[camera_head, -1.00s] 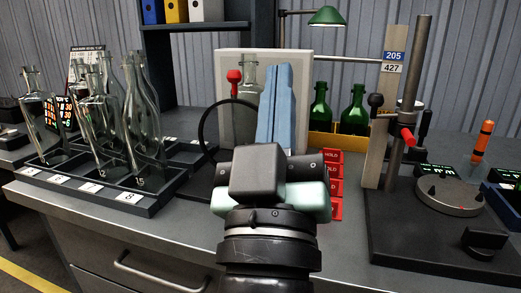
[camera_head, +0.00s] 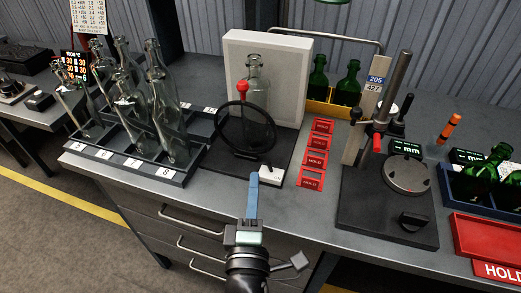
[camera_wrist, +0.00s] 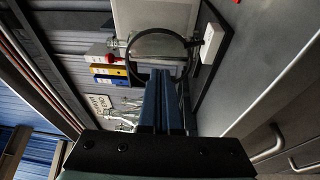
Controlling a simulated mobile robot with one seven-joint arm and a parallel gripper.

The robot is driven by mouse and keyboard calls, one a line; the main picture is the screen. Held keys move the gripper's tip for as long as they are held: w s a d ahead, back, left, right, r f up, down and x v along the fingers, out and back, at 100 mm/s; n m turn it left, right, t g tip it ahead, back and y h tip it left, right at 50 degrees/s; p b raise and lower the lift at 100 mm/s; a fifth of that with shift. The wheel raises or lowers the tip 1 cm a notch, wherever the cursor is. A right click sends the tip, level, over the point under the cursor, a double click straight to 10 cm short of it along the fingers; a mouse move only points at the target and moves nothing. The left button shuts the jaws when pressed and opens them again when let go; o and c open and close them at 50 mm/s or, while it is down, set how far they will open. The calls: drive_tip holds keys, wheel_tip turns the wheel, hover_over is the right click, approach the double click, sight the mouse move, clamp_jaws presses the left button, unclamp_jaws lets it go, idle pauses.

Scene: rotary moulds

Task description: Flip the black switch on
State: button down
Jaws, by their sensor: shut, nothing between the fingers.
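A small white switch box (camera_head: 272,178) stands at the front edge of the black base plate, with a small dark switch (camera_head: 267,169) on its top. I cannot tell which way the switch is tipped. In the wrist view the white box (camera_wrist: 212,43) is to the right of my fingers. My gripper (camera_head: 253,175) has blue fingers, shut and empty, with their tips just left of the box, close to it. In the wrist view my gripper (camera_wrist: 159,75) points at the round frame. Whether the fingertips touch the box cannot be told.
A black ring (camera_head: 245,130) on a stand and a white panel (camera_head: 290,80) with a clear bottle before it stand behind the box. A bottle rack (camera_head: 120,165) is at left. Red HOLD cards (camera_head: 316,161) and a gauge stand (camera_head: 385,215) are at right.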

sight(270, 166)
drive_tip(key=s+a+f+n+g+y+p, duration=0.1)
drive_tip(key=s+a+f+n+g+p, duration=0.1)
drive_tip(key=s+f+n+p, duration=0.2)
drive_tip(key=shift+s+n, duration=0.3)
drive_tip(key=shift+s, duration=0.1)
drive_tip(key=shift+f, duration=0.1)
drive_tip(key=w, duration=0.6)
drive_tip(key=w+f, duration=0.1)
drive_tip(key=w, duration=0.3)
drive_tip(key=shift+w+a, duration=0.1)
drive_tip(key=shift+a, duration=0.25)
drive_tip(key=d+p, duration=0.1)
drive_tip(key=r+p, duration=0.1)
drive_tip(key=p, duration=0.1)
drive_tip(key=shift+w+d, duration=0.25)
drive_tip(key=shift+d, duration=0.1)
drive_tip(key=shift+w+d+r+p, duration=0.15)
drive_tip(key=shift+d+p, duration=0.45)
drive_tip(key=shift+p, duration=0.3)
drive_tip(key=shift+w+d+p, duration=0.15)
drive_tip(key=shift+d+p, duration=0.2)
drive_tip(key=shift+d, duration=0.05)
